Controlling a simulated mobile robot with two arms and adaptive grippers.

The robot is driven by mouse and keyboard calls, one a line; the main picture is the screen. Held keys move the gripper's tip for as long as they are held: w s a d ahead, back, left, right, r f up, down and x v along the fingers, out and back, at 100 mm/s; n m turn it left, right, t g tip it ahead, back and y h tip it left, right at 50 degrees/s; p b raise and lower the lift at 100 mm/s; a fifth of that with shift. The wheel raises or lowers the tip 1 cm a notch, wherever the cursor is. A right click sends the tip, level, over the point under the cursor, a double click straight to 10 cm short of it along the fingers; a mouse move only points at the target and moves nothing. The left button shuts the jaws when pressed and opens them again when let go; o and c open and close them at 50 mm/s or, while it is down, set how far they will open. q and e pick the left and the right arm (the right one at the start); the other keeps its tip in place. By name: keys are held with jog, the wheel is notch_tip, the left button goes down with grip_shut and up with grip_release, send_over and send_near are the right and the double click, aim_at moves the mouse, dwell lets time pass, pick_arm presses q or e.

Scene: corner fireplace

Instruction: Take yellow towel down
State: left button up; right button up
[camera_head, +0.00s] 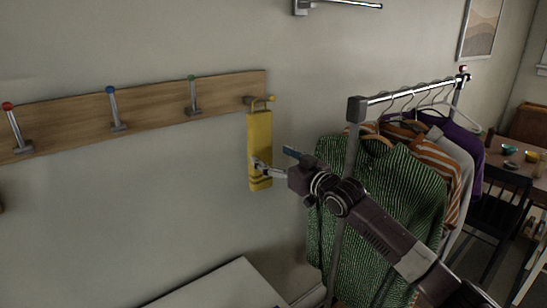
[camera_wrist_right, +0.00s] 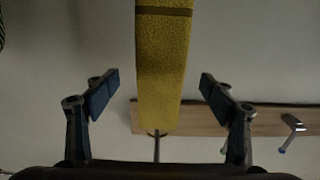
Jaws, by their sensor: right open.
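The yellow towel (camera_head: 260,140) hangs from the yellow-tipped hook (camera_head: 262,100) at the right end of the wooden rack. It hangs straight against the wall, with darker stripes near its lower end. My right gripper (camera_head: 271,162) is in front of the towel's lower part and partly covers it. In the right wrist view the towel (camera_wrist_right: 163,75) runs between the two spread fingers (camera_wrist_right: 158,92), with a gap on each side. The right gripper is open and holds nothing. My left gripper is not in view.
The wooden rack (camera_head: 150,107) has red, blue and green-tipped hooks, all bare. A white surface (camera_head: 215,288) lies below.

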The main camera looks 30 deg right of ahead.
aim_at(264, 150)
jog(key=w, duration=0.1)
jog(key=w+p, duration=0.1)
jog(key=w, duration=0.3)
jog(key=shift+a+p, duration=0.3)
jog(key=shift+a, duration=0.05)
jog(key=shift+w+a, duration=0.1)
jog(key=shift+w, duration=0.5)
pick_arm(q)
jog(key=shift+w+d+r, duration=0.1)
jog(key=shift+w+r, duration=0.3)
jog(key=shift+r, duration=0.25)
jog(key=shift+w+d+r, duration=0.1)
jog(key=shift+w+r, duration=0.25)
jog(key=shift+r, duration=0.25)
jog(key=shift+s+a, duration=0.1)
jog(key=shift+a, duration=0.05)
